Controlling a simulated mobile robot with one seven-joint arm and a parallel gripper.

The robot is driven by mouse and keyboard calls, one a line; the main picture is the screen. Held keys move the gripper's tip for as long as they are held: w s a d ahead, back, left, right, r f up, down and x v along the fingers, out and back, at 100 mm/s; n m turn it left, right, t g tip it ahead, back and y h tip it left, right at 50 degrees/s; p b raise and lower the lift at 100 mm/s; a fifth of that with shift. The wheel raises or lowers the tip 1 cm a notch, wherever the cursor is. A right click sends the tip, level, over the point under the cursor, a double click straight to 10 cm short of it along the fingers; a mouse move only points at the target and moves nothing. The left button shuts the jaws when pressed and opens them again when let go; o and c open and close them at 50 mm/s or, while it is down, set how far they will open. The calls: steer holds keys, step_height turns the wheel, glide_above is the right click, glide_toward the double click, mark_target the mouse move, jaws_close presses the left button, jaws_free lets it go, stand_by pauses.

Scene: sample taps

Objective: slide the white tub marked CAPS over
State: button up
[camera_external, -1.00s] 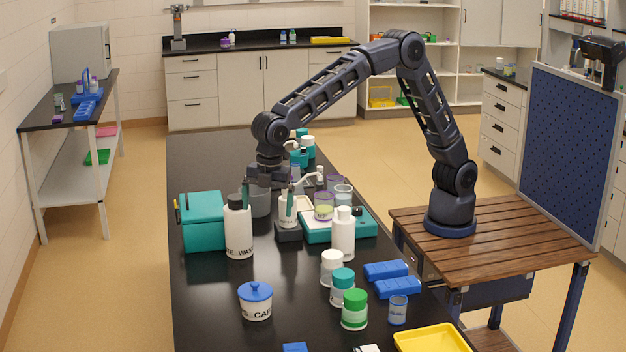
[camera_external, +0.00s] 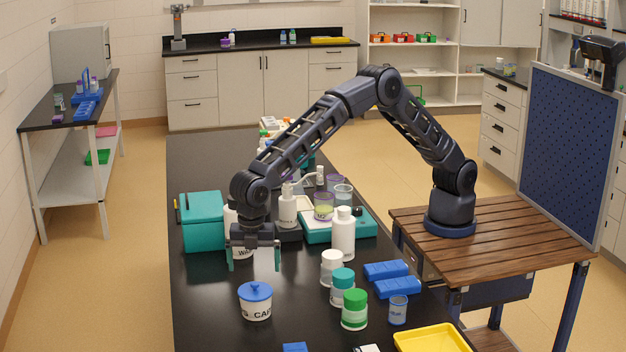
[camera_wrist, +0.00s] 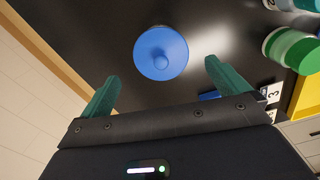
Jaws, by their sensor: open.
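The white tub (camera_external: 256,305) stands upright on the black bench in the external view. It has a blue knobbed lid (camera_external: 256,291) and black lettering, of which "CA" reads clearly. In the wrist view the blue lid (camera_wrist: 161,53) shows from above, ahead of the fingers and roughly midway between their lines. My gripper (camera_external: 255,266) points down behind the tub on its far side, apart from it. Its two green fingers are spread wide with nothing between them; they also show in the wrist view (camera_wrist: 160,80).
A teal box (camera_external: 203,222) and a white wash bottle (camera_external: 241,247) stand by my gripper. White, teal and green-lidded jars (camera_external: 354,312), blue racks (camera_external: 397,287) and a yellow tray (camera_external: 430,340) lie to the right. The bench left of the tub is clear.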

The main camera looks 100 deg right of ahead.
mark_target(256, 295)
steer(key=shift+f, duration=0.1)
step_height(256, 295, down, 11)
steer(key=shift+r, duration=0.2)
stand_by(0.5)
steer(key=c, duration=0.9)
steer(key=shift+d, duration=10)
steer(key=o, duration=0.9)
